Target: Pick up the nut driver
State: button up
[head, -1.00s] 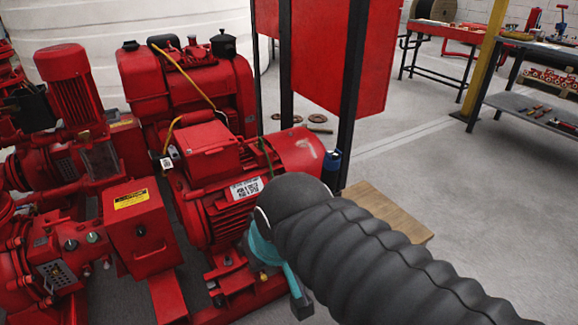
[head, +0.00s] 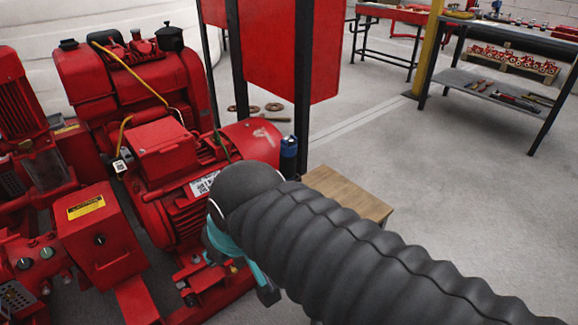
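I cannot pick out the nut driver for certain. Several small hand tools (head: 483,85), some with brown handles, lie on the grey lower shelf of the workbench at the right. They are too small to tell apart. My arm, in a black ribbed sleeve, reaches in from the lower right and covers the lower middle of the view. Its teal end piece shows at the left, with a small dark part (head: 268,296) below that may belong to my gripper. The fingers are hidden, so I cannot see whether they are open or hold anything.
The red pumpset (head: 165,170) fills the left. A red panel (head: 290,50) on dark posts stands behind it. A low wooden table (head: 350,190) is beside a blue cylinder (head: 289,148). The workbench shelf (head: 445,78) is at the right, with open grey floor (head: 450,190) before it.

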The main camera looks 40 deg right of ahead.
aim_at(287, 161)
jog(key=z, duration=3.45)
jog(key=k, duration=0.95)
jog(key=u, duration=1.65)
